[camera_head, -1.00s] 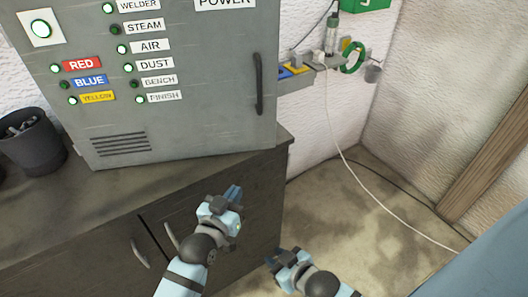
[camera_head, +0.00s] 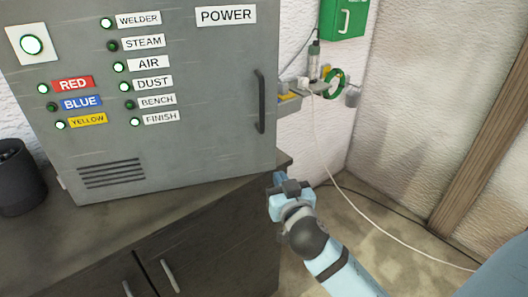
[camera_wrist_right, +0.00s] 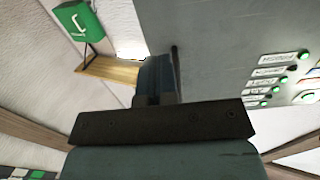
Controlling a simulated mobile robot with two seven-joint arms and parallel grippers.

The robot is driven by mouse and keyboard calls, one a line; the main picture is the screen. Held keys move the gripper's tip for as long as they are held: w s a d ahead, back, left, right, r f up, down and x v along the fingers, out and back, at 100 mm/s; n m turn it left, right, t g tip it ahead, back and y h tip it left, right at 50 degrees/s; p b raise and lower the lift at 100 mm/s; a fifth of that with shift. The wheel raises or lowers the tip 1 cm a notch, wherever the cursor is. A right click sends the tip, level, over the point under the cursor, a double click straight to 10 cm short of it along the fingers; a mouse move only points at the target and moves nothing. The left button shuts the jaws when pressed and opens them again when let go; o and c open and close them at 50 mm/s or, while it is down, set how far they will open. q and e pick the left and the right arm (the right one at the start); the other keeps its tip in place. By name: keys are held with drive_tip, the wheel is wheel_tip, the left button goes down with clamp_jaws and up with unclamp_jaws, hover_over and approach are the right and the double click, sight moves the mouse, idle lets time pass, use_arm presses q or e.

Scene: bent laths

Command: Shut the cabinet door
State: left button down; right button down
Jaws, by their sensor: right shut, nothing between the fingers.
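The grey cabinet door (camera_head: 205,120) carries rows of labels and lamps, a POWER sign and a dark vertical handle (camera_head: 260,101) near its right edge. I see no clear gap at its edges and cannot tell whether it is fully shut. My right gripper (camera_head: 280,181) is shut and empty, below and right of the handle, by the counter's right corner. In the right wrist view its blue fingers (camera_wrist_right: 155,80) point towards the door's edge and the handle (camera_wrist_right: 176,68); contact cannot be told. My left gripper is out of view.
The grey cabinet stands on a dark counter (camera_head: 150,215) with lower doors. A dark cup (camera_head: 18,178) stands at left. A small shelf with tools (camera_head: 300,90) and a green box (camera_head: 343,18) are on the wall at right. A white cable hangs to the floor.

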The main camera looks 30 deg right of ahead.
sight(263, 147)
drive_tip(key=p+x, duration=0.2)
drive_tip(key=x, duration=0.9)
drive_tip(key=shift+w+d, duration=0.1)
drive_tip(key=shift+w, duration=0.25)
drive_tip(key=w, duration=0.2)
drive_tip(key=w+d+n+y, duration=0.1)
drive_tip(key=w, duration=0.1)
drive_tip(key=w+d+y, duration=0.1)
drive_tip(key=w, duration=0.2)
drive_tip(key=shift+d+n+t+p, duration=0.1)
drive_tip(key=shift+n+t+p, duration=0.2)
drive_tip(key=shift+p, duration=0.05)
drive_tip(key=shift+f, duration=0.1)
